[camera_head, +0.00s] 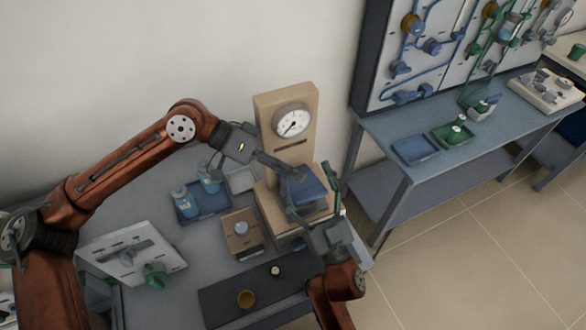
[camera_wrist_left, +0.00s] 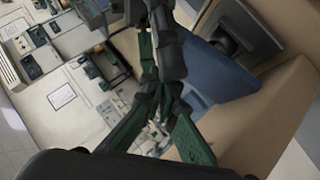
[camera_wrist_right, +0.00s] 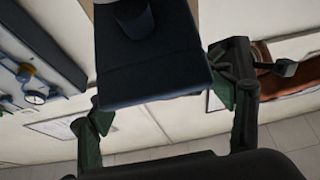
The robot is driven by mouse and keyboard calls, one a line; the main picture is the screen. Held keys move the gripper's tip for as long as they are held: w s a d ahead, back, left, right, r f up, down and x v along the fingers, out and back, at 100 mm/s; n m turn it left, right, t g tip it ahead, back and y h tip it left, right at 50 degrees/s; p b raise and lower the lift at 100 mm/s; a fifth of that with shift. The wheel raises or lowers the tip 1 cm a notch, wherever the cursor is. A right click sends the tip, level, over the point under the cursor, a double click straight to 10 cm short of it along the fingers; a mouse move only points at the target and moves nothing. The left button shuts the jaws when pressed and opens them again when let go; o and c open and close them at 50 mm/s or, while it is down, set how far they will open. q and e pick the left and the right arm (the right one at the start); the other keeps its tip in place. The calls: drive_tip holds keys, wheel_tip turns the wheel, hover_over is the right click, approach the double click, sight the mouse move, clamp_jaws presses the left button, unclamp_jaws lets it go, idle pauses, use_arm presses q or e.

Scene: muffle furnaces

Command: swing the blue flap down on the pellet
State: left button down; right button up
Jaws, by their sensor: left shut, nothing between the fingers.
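The blue flap (camera_head: 312,188) is at the beige press with a round dial (camera_head: 292,121). Its dark blue underside or face fills the upper middle of the right wrist view (camera_wrist_right: 150,70), and a blue surface shows in the left wrist view (camera_wrist_left: 215,75). My left gripper (camera_head: 292,171) is shut and empty, its tips at the flap's left edge; I cannot tell whether they touch. My right gripper (camera_head: 305,178) is open, its fingers on either side of the flap, reaching from the front. I cannot make out a pellet at the press; the flap and grippers cover that spot.
Left of the press are a blue tray with bottles (camera_head: 205,211), a tan box with a pale knob (camera_head: 240,244) and a white panel (camera_head: 110,255). A dark mat (camera_head: 225,305) holds small items in front. A second bench (camera_head: 440,175) stands right.

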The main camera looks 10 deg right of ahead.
drive_tip(key=shift+o, duration=1.4)
drive_tip(key=shift+s+r, duration=0.1)
drive_tip(key=shift+r, duration=0.1)
use_arm(q)
drive_tip(key=shift+w+r, duration=0.1)
